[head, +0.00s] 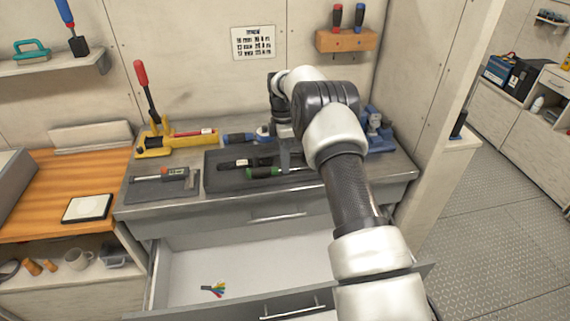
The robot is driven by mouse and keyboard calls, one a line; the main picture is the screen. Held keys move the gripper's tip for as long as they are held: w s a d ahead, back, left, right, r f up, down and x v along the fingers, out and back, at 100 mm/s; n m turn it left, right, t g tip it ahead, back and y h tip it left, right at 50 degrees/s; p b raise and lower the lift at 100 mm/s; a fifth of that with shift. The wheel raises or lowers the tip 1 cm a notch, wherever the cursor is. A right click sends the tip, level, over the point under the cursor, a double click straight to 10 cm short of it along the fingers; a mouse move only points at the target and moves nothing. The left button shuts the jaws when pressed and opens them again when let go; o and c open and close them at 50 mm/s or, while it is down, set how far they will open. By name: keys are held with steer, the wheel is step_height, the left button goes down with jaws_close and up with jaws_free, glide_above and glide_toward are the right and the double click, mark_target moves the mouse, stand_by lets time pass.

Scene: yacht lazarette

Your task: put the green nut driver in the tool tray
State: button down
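The green nut driver (264,173) has a green and black handle on the left, with its shaft running right. It shows over the dark tool tray (214,182) on the grey workbench. I cannot tell whether it rests in the tray or is held just above it. My gripper (285,168) points down at the driver, where handle meets shaft. Its fingers overlap the driver in the picture, and whether they are closed on it is unclear. A black-handled tool (238,164) lies in the tray behind the green one. My arm hides the tray's right part.
A blue-handled driver (238,138) lies behind the tray. A yellow tool with a red-handled lever (160,140) stands back left. A grey mat (146,190) holds a tool on the left. The drawer (190,265) below is open, with coloured wires (216,289) inside.

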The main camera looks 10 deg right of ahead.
steer(key=shift+f, duration=0.3)
steer(key=shift+f, duration=0.1)
steer(key=shift+f, duration=0.15)
steer(key=c, duration=2.2)
jaws_free()
